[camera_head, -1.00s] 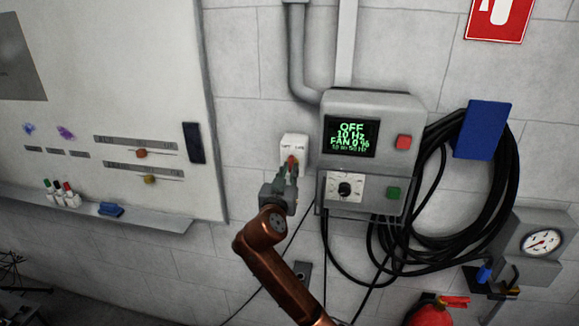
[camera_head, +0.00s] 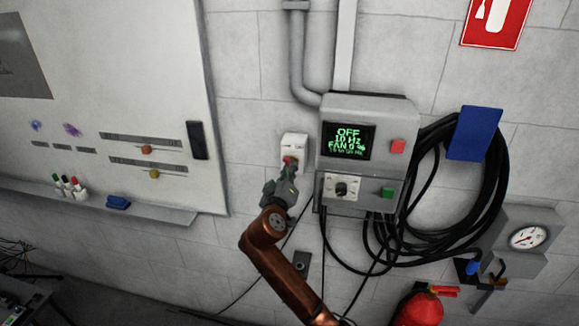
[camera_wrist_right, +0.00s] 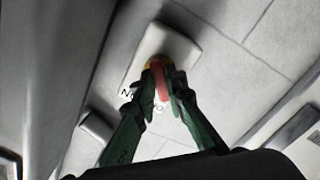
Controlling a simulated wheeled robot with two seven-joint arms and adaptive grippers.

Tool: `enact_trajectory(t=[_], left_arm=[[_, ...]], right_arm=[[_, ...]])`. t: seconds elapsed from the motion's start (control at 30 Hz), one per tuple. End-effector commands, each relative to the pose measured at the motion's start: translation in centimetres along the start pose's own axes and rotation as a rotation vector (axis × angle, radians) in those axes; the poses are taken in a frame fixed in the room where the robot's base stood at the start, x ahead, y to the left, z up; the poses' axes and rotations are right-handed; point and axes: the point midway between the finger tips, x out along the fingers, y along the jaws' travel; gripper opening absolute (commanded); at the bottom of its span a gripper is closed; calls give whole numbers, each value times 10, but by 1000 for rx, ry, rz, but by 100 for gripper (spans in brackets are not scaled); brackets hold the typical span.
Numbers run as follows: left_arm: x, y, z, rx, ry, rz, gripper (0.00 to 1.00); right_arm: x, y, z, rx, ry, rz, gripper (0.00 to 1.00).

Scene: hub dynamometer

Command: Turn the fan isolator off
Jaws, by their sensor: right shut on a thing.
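The fan isolator is a small white box (camera_head: 294,143) on the wall, left of the grey control box, with a red handle (camera_head: 289,160) on its front. My right gripper (camera_head: 287,170) is at the isolator's lower front, shut on the red handle. In the right wrist view, the fingers (camera_wrist_right: 160,95) close on both sides of the red handle (camera_wrist_right: 159,78), which has a yellow base against the white box (camera_wrist_right: 168,42). Printed letters beside the handle are partly hidden by the fingers. My left gripper is not in view.
The grey control box (camera_head: 366,108) has a display (camera_head: 347,141) reading OFF, 10 Hz and FAN 0 %, a red button (camera_head: 398,146), a green button (camera_head: 388,193) and a black knob (camera_head: 341,189). Black cable coils (camera_head: 490,185) hang right. A whiteboard (camera_head: 100,100) with a tray is left.

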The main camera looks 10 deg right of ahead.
Motion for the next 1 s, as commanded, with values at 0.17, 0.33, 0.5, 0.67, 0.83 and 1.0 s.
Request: enact_trajectory(t=[0.17, 0.33, 0.5, 0.67, 0.83, 1.0], left_arm=[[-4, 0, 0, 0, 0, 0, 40], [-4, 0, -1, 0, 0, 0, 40], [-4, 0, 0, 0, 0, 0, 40], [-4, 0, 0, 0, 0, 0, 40], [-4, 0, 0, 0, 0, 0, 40], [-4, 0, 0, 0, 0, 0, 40]], right_arm=[[0, -2, 1, -37, -2, -3, 0], [0, -2, 1, -49, -2, -3, 0], [0, -2, 1, -49, -2, -3, 0], [0, -2, 1, -49, -2, -3, 14], [0, -2, 1, -47, -1, -2, 25], [0, -1, 1, -46, -1, -1, 29]])
